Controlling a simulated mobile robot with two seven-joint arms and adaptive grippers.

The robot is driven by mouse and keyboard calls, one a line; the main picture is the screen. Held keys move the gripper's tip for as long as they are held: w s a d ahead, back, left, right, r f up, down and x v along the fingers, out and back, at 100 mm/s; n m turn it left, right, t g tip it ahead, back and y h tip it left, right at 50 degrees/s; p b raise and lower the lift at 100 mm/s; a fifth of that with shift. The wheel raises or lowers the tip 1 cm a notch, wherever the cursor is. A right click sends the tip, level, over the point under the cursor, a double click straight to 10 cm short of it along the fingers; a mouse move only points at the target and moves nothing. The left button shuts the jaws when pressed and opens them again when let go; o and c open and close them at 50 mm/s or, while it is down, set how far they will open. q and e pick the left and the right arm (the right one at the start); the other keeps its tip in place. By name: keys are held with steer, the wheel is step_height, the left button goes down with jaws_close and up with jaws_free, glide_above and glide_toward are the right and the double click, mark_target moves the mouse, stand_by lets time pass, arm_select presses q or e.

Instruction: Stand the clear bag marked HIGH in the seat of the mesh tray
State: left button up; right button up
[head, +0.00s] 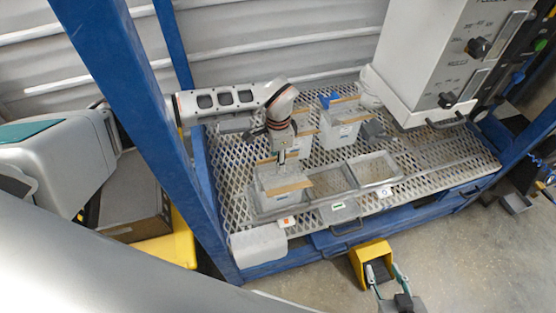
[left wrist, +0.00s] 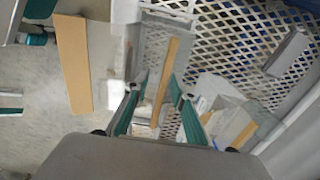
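Several clear bags with tan strips across their tops stand on the mesh tray (head: 235,195). One bag (head: 284,182) is at the front left seat, one (head: 300,125) behind it, one (head: 341,122) at the back right. No marking HIGH is readable. My left gripper (head: 281,156) points down over the front-left bag. In the left wrist view its green fingers (left wrist: 158,82) are apart, with a tan strip (left wrist: 170,70) running between them; I see no clear contact.
Two open seats (head: 330,182) and (head: 374,168) show beside the front-left bag. Orange, green and blue tags line the tray's front. A blue frame post (head: 125,95) stands left, a white control box (head: 425,50) overhangs the right. A yellow box (head: 371,256) is on the floor.

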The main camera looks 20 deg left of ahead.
arm_select(q)
step_height(320, 180, up, 12)
stand_by(0.8)
